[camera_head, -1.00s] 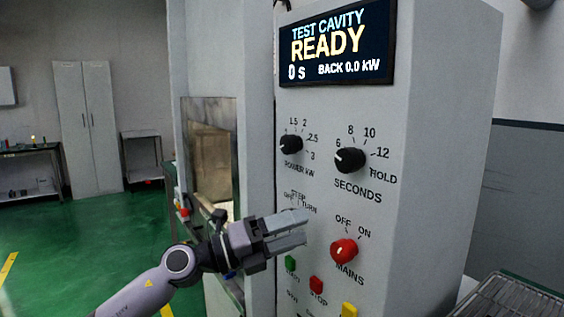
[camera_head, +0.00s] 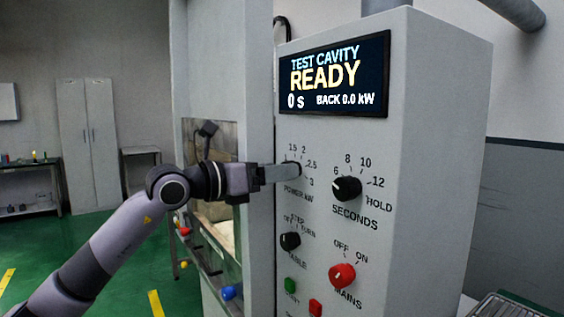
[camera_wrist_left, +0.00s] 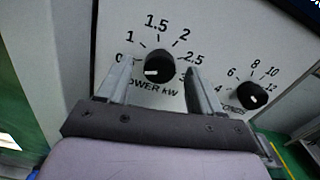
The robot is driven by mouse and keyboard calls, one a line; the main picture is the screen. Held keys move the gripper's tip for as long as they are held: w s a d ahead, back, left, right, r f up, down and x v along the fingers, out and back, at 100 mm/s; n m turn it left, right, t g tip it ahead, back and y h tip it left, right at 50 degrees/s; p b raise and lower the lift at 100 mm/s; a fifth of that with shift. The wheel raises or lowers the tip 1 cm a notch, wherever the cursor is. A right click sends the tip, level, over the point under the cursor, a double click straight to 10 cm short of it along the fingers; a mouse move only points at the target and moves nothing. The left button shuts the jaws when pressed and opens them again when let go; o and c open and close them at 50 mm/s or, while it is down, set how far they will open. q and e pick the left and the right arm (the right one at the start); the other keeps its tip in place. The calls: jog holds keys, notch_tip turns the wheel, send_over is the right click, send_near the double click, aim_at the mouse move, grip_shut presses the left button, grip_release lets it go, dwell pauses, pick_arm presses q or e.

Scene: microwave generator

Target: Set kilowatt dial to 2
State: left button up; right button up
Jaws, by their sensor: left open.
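The kilowatt dial (camera_wrist_left: 159,64) is a round black knob on the grey panel, marked POWER kW with a scale from 0 to 3. In the left wrist view its white mark lies at the lower left, on the side of the 0. My left gripper (camera_wrist_left: 160,70) is open, with one finger on each side of the knob; I cannot tell whether they touch it. In the head view the left gripper (camera_head: 288,172) reaches in from the left and its fingers hide most of the dial. My right gripper is not in view.
The black seconds dial (camera_head: 346,188) is to the right. Below are another black knob (camera_head: 290,241), the red mains knob (camera_head: 342,275), and green (camera_head: 291,285) and red (camera_head: 315,307) buttons. The display (camera_head: 335,75) above reads READY, 0 s.

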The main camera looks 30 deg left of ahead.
pick_arm(q)
jog(key=shift+x, duration=0.95)
jog(key=c, duration=1.1)
